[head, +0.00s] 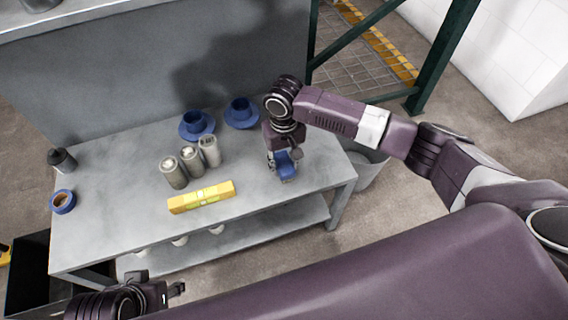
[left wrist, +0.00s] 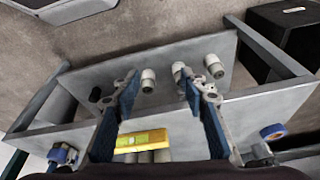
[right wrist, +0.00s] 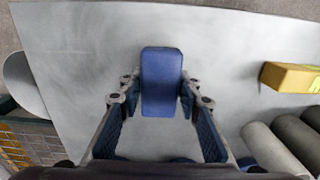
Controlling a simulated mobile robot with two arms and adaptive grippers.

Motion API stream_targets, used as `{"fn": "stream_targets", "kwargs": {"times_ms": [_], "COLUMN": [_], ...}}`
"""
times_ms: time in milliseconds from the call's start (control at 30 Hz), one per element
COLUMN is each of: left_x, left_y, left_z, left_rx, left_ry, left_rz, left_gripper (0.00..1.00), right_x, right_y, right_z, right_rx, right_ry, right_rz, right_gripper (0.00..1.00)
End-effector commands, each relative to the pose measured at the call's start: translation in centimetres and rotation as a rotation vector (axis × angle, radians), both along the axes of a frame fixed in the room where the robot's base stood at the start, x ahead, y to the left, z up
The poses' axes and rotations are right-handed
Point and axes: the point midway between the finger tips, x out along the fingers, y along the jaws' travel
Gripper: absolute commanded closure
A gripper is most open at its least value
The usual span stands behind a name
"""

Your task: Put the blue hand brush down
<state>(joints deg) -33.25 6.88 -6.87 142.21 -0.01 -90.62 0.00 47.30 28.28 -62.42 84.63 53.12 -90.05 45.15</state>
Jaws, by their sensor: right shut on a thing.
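The blue hand brush (head: 287,166) is at the right end of the grey workbench, in the jaws of my right gripper (head: 284,160). In the right wrist view the brush's blue block (right wrist: 161,80) stands out between the two fingers of the right gripper (right wrist: 160,100), above the bench top. I cannot tell whether it touches the bench. My left gripper (head: 172,292) is in front of the bench at the lower left. In the left wrist view the left gripper (left wrist: 158,88) has its fingers wide apart with nothing between them.
A grey bin (head: 368,168) stands right of the bench. The bench's front right is clear.

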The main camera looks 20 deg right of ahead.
Motion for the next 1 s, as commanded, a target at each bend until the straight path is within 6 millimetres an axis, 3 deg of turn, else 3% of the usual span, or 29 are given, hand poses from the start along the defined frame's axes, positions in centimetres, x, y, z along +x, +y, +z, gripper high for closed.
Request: {"fn": "stream_targets", "kwargs": {"times_ms": [200, 233, 367, 700, 833, 1000], "left_x": [0.0, 0.0, 0.0, 0.0, 0.3, 0.9], "left_y": [0.0, 0.0, 0.0, 0.0, 0.0, -0.2], "left_z": [0.1, 0.0, 0.0, -0.2, 0.1, -2.7], "left_rx": [0.000, 0.000, 0.000, 0.000, 0.000, 0.001], "left_ry": [0.001, 0.002, 0.001, 0.001, -0.002, 0.020], "left_rz": [0.000, 0.000, 0.000, 0.000, 0.000, -0.002], "left_gripper": [0.60, 0.60, 0.60, 0.60, 0.60, 0.60], "right_x": [0.0, 0.0, 0.0, 0.1, 0.1, 0.1], "right_y": [0.0, 0.0, 0.0, 0.0, 0.0, 0.0], "right_z": [-0.2, -0.2, -0.2, 0.0, 1.7, 4.9], "right_rx": [0.001, 0.001, 0.001, 0.000, 0.002, 0.001], "right_ry": [0.000, -0.001, -0.001, -0.001, -0.002, -0.003], "right_rz": [0.000, 0.001, 0.000, 0.000, -0.001, 0.000], "right_gripper": [0.88, 0.66, 0.52, 0.51, 0.51, 0.51]}}
